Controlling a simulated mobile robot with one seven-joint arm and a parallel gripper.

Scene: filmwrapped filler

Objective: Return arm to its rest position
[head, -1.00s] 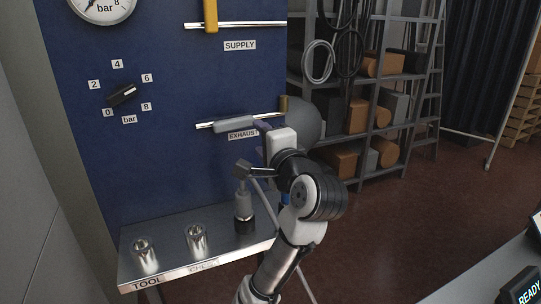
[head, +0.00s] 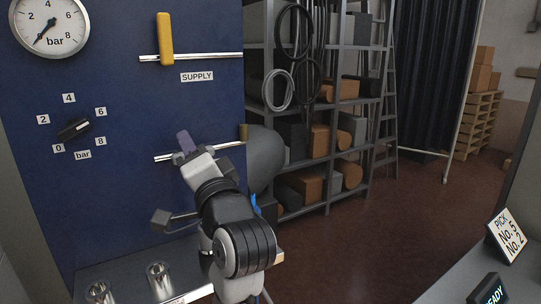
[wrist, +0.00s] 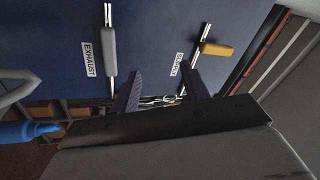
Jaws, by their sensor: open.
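My gripper (head: 184,146) is open and empty in front of the blue panel, over the lower pipe in the head view. In the wrist view its two dark fingers (wrist: 160,88) stand apart with nothing between them. The grey exhaust handle (wrist: 110,52) lies along its pipe in the wrist view, apart from the fingers; in the head view my gripper hides it. The yellow supply handle (head: 165,39) stands upright across its pipe, and it also shows in the wrist view (wrist: 216,49). My arm is stretched forward and bent.
A pressure gauge (head: 47,27) and a black dial (head: 75,128) are on the panel. A metal tool shelf (head: 128,275) with metal cups juts out below, close to my arm. Storage racks (head: 330,110) stand behind. Open floor (head: 380,220) lies to the right.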

